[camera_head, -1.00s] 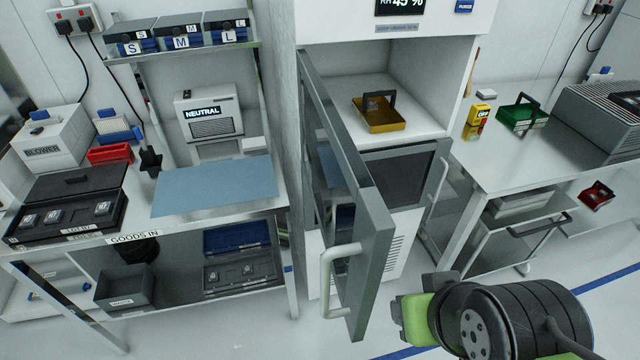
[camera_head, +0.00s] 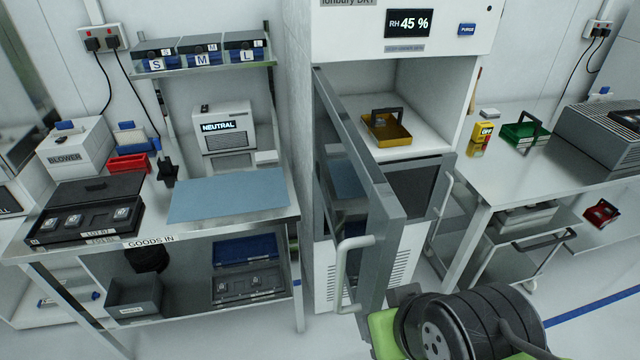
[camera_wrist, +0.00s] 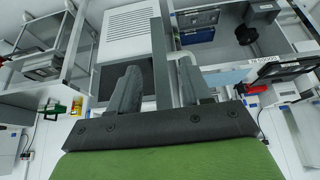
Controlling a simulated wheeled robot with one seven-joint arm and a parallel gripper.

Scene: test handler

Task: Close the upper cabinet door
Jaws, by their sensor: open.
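The upper cabinet door (camera_head: 385,225), a grey-framed glass door, stands wide open, swung out toward me from its left side. Its pale bar handle (camera_head: 345,272) is on the face turned left. My gripper (camera_wrist: 160,78) is open. In the head view it is low, beside the door's lower free edge, with its fingertips partly hidden. I cannot tell whether a finger touches the door. The open upper compartment (camera_head: 415,115) holds a yellow tray (camera_head: 387,129).
A lower dark-glass panel (camera_head: 412,185) sits under the compartment. A goods-in bench (camera_head: 150,238) stands close on the left. A steel bench (camera_head: 550,165) with a trolley (camera_head: 510,240) stands on the right. Floor is clear at lower right.

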